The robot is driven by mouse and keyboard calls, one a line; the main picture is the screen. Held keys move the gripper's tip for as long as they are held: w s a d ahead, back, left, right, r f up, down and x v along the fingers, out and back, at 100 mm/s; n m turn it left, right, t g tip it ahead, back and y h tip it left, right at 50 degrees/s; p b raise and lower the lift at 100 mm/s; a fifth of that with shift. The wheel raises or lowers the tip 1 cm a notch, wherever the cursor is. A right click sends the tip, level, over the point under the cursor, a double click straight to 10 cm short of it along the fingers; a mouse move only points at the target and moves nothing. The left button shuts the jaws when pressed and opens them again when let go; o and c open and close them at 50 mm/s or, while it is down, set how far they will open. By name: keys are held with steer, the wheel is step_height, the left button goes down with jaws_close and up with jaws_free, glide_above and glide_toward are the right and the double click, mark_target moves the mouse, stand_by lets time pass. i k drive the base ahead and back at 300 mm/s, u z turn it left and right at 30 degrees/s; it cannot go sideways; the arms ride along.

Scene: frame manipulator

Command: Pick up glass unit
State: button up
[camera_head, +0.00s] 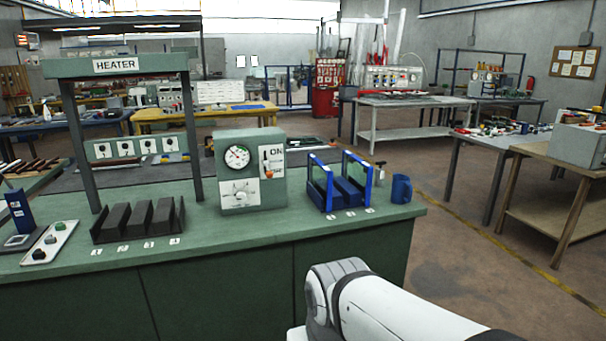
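Upright glass panes with blue edges stand in a blue rack (348,194) near the right end of the green bench. One glass pane (319,176) is at the rack's left side and another glass pane (357,171) at its right side. The space between them looks empty. I cannot tell which is the glass unit. My white arm shows at the bottom right, in front of the bench and below the rack. My gripper is not in view.
The green bench (230,230) holds a heater frame (117,66), a dark slotted rack (138,221), a control box (250,170) with a gauge, and a blue mug (401,188) right of the blue rack. Open floor (450,270) lies to the right.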

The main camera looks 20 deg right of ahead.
mark_target(357, 172)
steer(key=u, duration=0.1)
steer(key=k, duration=0.55)
steer(key=z, duration=0.75)
steer(key=i, duration=1.05)
steer(key=z, duration=0.4)
steer(key=i, duration=0.9)
steer(key=u, duration=0.55)
